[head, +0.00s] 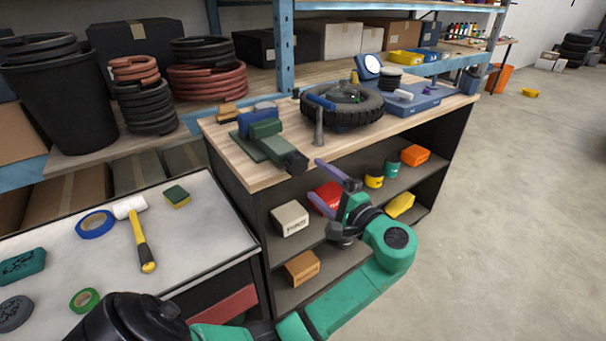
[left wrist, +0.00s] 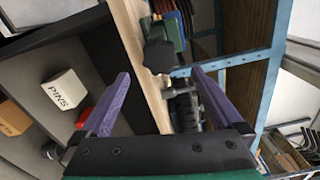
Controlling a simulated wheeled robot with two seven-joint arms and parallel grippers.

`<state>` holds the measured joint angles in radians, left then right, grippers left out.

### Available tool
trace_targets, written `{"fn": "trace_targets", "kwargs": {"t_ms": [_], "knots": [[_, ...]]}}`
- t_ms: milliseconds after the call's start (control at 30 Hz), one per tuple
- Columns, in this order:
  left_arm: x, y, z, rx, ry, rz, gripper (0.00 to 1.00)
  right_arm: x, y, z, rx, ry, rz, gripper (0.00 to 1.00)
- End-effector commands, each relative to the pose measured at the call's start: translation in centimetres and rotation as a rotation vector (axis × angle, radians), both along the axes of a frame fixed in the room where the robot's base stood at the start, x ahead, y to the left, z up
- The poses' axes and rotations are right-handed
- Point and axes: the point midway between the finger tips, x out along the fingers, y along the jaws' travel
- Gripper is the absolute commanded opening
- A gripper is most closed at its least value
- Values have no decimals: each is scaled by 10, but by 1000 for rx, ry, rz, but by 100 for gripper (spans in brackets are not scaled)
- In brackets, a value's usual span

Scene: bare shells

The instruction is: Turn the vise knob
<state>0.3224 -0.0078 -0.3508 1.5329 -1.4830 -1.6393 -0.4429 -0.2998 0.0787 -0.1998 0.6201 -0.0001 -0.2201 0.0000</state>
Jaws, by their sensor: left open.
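The vise (head: 262,132), with green and blue parts, sits at the left end of the wooden bench top. Its dark block-like front end, which looks like the knob (head: 295,162), points toward the bench's front edge. In the left wrist view the dark knob (left wrist: 158,55) shows just beyond the fingertips, slightly left of the gap's middle. My left gripper (head: 328,187), with purple fingers, is open and empty. It is in front of the bench, to the right of the knob and apart from it in the head view. My right gripper is not in view.
A grey metal post (head: 319,127) stands at the bench edge right of the vise, with a tire (head: 343,108) behind it. Boxes such as the white PINS box (left wrist: 64,90) fill shelves below. A side table (head: 190,235) holds a mallet and tape.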

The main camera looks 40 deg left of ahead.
Motion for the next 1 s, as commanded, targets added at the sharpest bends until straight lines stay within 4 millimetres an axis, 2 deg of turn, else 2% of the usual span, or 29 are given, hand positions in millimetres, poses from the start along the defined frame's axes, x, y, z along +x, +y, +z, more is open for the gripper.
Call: {"fn": "trace_targets", "kwargs": {"t_ms": [100, 233, 800, 867, 933, 967, 1000], "knots": [[-8, -29, -3, -4, 0, -2, 100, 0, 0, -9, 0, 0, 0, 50], [-14, -47, -2, -1, 2, -1, 100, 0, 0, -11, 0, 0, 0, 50], [-13, -51, -4, -1, 11, -7, 100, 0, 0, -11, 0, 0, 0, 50], [-6, -50, -17, -13, 44, -36, 100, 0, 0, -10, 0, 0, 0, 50], [10, -47, -51, -47, 115, -103, 100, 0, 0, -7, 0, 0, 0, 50], [17, -46, -72, -72, 156, -139, 100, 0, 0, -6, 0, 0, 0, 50], [25, -44, -105, -116, 214, -193, 100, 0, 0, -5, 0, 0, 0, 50]]}}
